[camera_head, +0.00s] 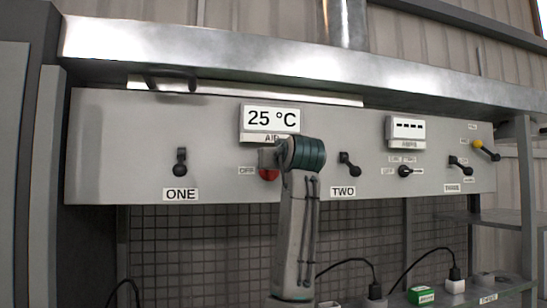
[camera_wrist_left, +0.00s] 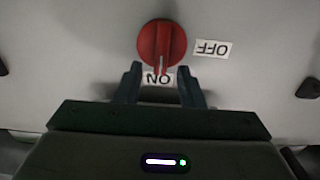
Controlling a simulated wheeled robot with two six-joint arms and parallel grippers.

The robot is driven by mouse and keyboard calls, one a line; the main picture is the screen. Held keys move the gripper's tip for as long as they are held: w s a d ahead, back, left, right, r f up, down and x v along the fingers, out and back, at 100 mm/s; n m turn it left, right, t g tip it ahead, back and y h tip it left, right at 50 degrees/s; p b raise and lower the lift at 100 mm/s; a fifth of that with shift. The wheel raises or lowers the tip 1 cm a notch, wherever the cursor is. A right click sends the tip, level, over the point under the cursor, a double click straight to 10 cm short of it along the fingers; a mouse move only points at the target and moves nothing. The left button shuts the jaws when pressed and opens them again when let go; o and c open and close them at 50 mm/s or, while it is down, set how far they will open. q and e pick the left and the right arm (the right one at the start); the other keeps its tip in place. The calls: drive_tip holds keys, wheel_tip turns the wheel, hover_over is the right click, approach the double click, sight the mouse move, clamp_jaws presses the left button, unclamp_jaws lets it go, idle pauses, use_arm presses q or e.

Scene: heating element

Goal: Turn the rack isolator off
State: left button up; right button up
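A red rotary knob (camera_head: 268,174) on the grey wall panel is partly hidden by my arm in the head view. In the left wrist view, which shows the labels upside down, the red knob (camera_wrist_left: 162,43) has its pointer at the ON label (camera_wrist_left: 158,79). The OFF label (camera_wrist_left: 212,48) is beside it. My left gripper (camera_wrist_left: 159,70) is open, its two fingers apart just short of the knob, with the ON label showing between them. In the head view my left gripper (camera_head: 268,157) is in front of the panel at the knob. My right gripper is not in view.
A 25 °C display (camera_head: 271,118) is above the red knob. Plugs and cables (camera_head: 375,290) sit below.

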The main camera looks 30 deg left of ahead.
use_arm(q)
drive_tip(key=shift+w+a+f, duration=0.1)
drive_tip(key=shift+w+a, duration=0.05)
drive_tip(key=shift+c, duration=1.3)
drive_tip(key=shift+a, duration=0.1)
clamp_jaws()
